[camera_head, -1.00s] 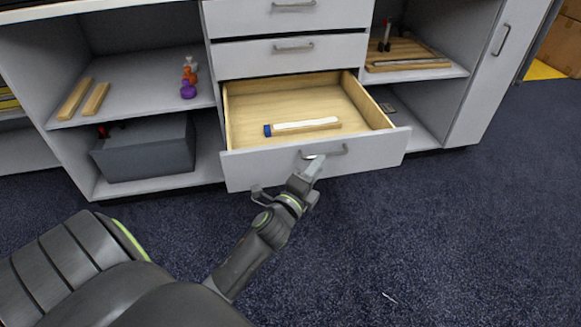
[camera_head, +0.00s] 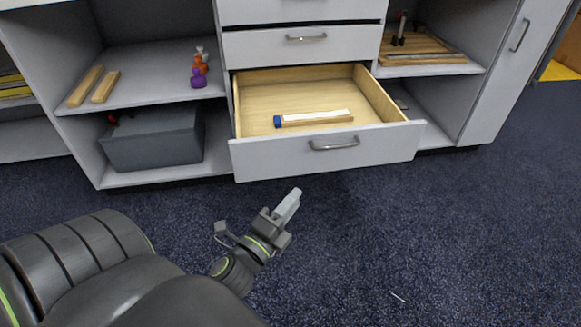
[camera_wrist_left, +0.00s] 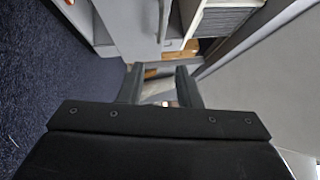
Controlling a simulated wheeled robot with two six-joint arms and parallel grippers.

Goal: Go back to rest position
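My left gripper (camera_head: 289,205) is over the dark carpet in front of the open drawer, apart from its handle (camera_head: 334,144). In the left wrist view its two fingers (camera_wrist_left: 160,88) stand apart with nothing held between them. The drawer (camera_head: 390,146) is pulled out and holds a wooden piece with a white top and a blue end (camera_head: 314,119). My right gripper is in neither view.
The cabinet's left shelf holds two wooden sticks (camera_head: 86,86) and small colored figures (camera_head: 198,78). A grey box (camera_head: 155,140) is below. A wooden board (camera_head: 425,47) lies on the right shelf. Carpet (camera_head: 450,235) to the right is mostly clear.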

